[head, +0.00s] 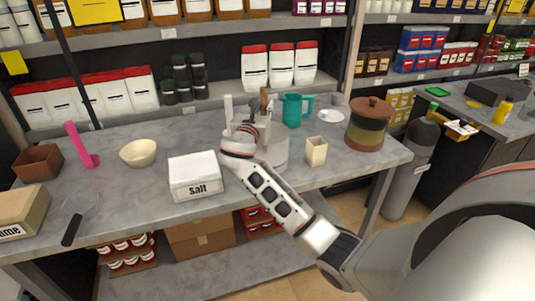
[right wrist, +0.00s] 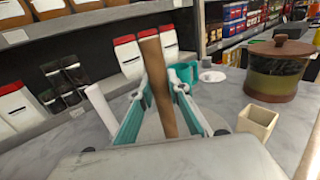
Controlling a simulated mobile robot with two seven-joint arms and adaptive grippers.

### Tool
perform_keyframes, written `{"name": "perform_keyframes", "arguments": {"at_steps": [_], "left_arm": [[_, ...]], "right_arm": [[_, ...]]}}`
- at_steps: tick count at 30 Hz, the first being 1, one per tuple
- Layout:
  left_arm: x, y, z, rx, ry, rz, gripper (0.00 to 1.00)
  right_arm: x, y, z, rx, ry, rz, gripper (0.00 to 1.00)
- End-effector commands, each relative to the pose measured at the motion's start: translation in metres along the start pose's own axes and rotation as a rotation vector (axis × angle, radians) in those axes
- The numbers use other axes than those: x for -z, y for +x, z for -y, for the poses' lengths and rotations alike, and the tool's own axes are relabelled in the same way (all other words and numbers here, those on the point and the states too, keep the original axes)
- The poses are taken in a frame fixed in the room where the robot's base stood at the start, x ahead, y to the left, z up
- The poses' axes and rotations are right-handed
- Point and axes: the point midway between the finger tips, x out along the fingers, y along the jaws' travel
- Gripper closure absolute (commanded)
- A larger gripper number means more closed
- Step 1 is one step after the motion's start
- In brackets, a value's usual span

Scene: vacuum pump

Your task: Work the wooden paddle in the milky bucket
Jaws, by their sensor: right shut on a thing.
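The milky bucket (head: 280,150) stands on the grey table, mostly hidden behind my right arm in the head view. The wooden paddle (head: 264,97) rises out of it, nearly upright; its lower part is hidden. My right gripper (head: 258,117) is at the bucket's top, shut on the paddle's handle. In the right wrist view the brown paddle (right wrist: 160,85) runs between the two teal fingers of my right gripper (right wrist: 158,92), leaning slightly left at its top. The bucket's inside is not visible. My left gripper is not in view.
Close around the bucket are a white cylinder (head: 228,108), a teal mug (head: 293,110), a beige square cup (head: 316,151) and the salt box (head: 195,177). A lidded pot (head: 367,128) stands to the right. A cream bowl (head: 138,153) is left. Shelves line the back.

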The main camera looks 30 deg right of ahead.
Motion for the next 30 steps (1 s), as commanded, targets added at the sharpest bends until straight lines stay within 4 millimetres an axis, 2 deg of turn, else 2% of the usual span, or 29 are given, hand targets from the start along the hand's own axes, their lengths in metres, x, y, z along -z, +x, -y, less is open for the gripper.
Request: {"name": "perform_keyframes", "arguments": {"at_steps": [19,30], "left_arm": [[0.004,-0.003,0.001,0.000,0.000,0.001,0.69],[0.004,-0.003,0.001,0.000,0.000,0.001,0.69]], "right_arm": [[0.000,-0.038,-0.007,0.000,0.001,0.000,1.00],[0.000,-0.041,-0.007,0.000,0.000,0.000,1.00]]}}
